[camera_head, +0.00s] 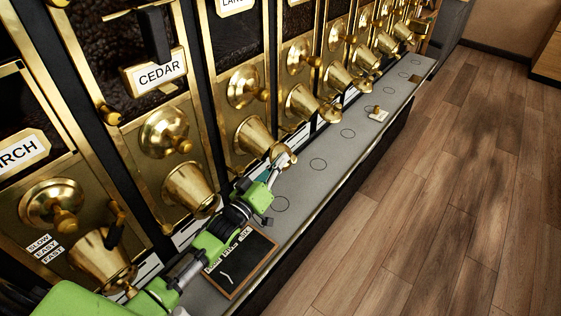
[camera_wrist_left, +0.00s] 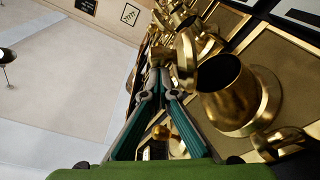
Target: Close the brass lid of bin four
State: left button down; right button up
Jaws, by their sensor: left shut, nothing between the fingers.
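A row of brass spouts runs along the bins in the head view. No bin number is readable, so I cannot tell bin four by label. My left gripper (camera_head: 286,161) is at the mouth of one brass spout (camera_head: 253,137), close to its round brass lid (camera_head: 279,153). In the left wrist view the gripper (camera_wrist_left: 160,72) is shut and empty. The lid (camera_wrist_left: 187,60) stands open just right of the fingertips; I cannot tell whether they touch. The open spout (camera_wrist_left: 240,95) shows a dark mouth. My right gripper is not in view.
A grey ledge (camera_head: 334,152) with drawn circles runs under the spouts. A small chalkboard (camera_head: 240,262) lies on it beneath my left arm, and a small brass-and-white object (camera_head: 378,114) sits farther along. The wooden floor (camera_head: 462,190) at the right is clear.

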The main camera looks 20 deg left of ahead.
pick_arm(q)
jog(key=shift+f+m, duration=0.15)
jog(key=shift+m, duration=0.25)
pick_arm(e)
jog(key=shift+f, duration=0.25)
pick_arm(q)
notch_tip(320, 180, up, 10)
jog(key=a+f+n+g+y+p, duration=0.15)
jog(key=a+f+g, duration=0.3)
jog(key=a, duration=0.45)
jog(key=s+d+f+m+g+h, duration=0.1)
jog(key=s+d+m+g+h, duration=0.2)
jog(key=s, duration=0.4)
jog(key=w+d+f+h+p, duration=0.1)
jog(key=w+d+f+p, duration=0.1)
jog(key=w+d, duration=0.3)
jog(key=w+f+m, duration=0.1)
jog(key=w, duration=0.1)
jog(key=shift+w+d+f+t, duration=0.15)
jog(key=shift+w+d+t, duration=0.05)
jog(key=shift+w+t, duration=0.2)
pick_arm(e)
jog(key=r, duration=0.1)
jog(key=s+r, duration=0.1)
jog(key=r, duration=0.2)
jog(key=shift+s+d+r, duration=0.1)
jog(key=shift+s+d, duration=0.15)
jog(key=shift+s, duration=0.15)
